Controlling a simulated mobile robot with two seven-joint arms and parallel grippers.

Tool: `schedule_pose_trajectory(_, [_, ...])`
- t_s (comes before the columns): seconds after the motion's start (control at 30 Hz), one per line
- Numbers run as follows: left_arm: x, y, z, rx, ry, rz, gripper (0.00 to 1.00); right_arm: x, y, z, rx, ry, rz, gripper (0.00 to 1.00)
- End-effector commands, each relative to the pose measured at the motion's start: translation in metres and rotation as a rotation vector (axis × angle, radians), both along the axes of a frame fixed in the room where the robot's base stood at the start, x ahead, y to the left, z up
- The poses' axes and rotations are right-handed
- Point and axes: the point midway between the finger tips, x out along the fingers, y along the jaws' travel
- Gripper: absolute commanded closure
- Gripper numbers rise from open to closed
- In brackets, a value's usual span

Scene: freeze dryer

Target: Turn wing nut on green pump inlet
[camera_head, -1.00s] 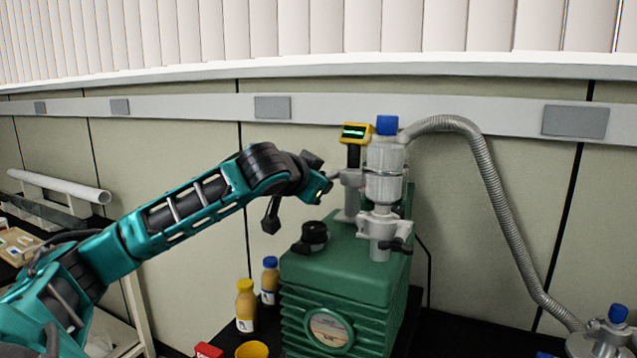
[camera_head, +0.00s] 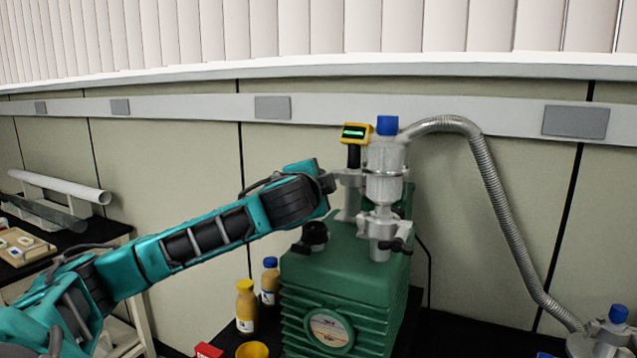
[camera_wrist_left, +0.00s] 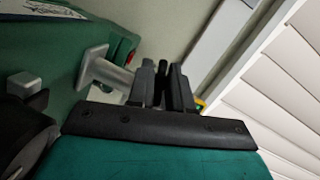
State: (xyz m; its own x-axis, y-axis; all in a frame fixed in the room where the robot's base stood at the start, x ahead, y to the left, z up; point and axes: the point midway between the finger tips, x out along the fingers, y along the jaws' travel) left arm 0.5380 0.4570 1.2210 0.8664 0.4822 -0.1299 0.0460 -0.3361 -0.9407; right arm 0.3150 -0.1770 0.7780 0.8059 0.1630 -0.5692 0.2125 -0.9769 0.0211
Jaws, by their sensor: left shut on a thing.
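The green pump (camera_head: 345,270) stands on a dark bench in the head view. On its top a grey inlet fitting (camera_head: 348,205) rises below a yellow gauge (camera_head: 355,133). My left gripper (camera_head: 329,184) is at the left side of this fitting, mostly hidden behind my own wrist. In the left wrist view the dark fingers of my left gripper (camera_wrist_left: 163,80) are close together, beside a grey metal fitting (camera_wrist_left: 105,72). My right gripper is not in view.
A clear filter with a blue cap (camera_head: 387,126) stands right of the gauge, and a ribbed hose (camera_head: 490,185) runs from it to the right. A black knob (camera_head: 315,234) sits on the pump's top left. Bottles with yellow (camera_head: 246,305) and blue (camera_head: 270,280) caps stand left.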

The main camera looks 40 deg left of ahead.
Motion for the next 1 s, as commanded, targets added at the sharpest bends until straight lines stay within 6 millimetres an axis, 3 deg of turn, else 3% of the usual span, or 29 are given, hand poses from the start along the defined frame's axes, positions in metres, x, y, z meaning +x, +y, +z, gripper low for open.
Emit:
schedule_pose_trajectory(0.67, [-0.0001, 0.0002, 0.0, 0.067, 0.01, 0.001, 1.0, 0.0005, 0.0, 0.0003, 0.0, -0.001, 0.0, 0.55])
schedule_pose_trajectory(0.7, [0.0, 0.0002, 0.0, 0.067, 0.01, 0.001, 0.8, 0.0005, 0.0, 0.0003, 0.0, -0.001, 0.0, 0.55])
schedule_pose_trajectory(0.93, [-0.0001, 0.0001, 0.0001, 0.067, 0.009, 0.001, 0.57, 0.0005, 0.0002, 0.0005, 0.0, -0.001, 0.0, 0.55])
schedule_pose_trajectory(1.0, [-0.0001, 0.0001, 0.0001, 0.067, 0.009, 0.001, 0.56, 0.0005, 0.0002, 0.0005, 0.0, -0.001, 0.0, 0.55])
